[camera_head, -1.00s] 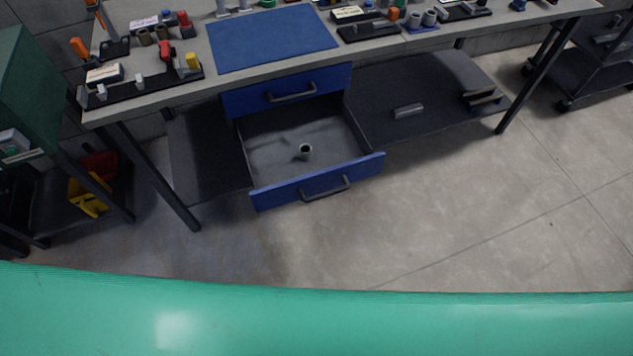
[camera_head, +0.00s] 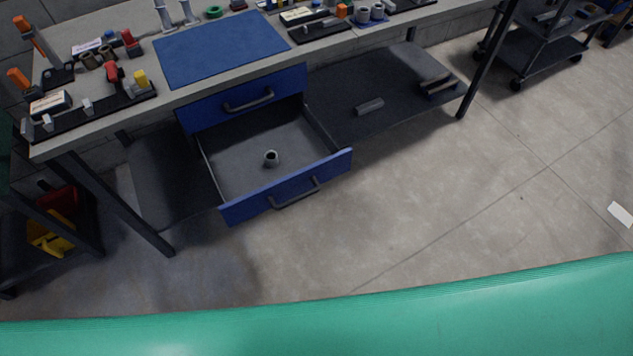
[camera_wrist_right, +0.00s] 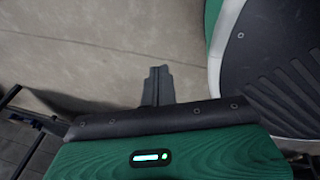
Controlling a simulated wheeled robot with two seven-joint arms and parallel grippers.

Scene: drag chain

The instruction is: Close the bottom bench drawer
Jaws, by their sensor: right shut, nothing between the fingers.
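The bottom bench drawer (camera_head: 287,189) is pulled well out from under the bench. Its blue front carries a dark bar handle (camera_head: 295,193). My left gripper is in neither view.
The workbench (camera_head: 75,129) holds a blue mat (camera_head: 220,47) and several trays of parts. A lower shelf (camera_head: 345,120) lies right of the drawer. A dark cart (camera_head: 545,60) stands at the right. The floor (camera_head: 450,210) before the bench is clear.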

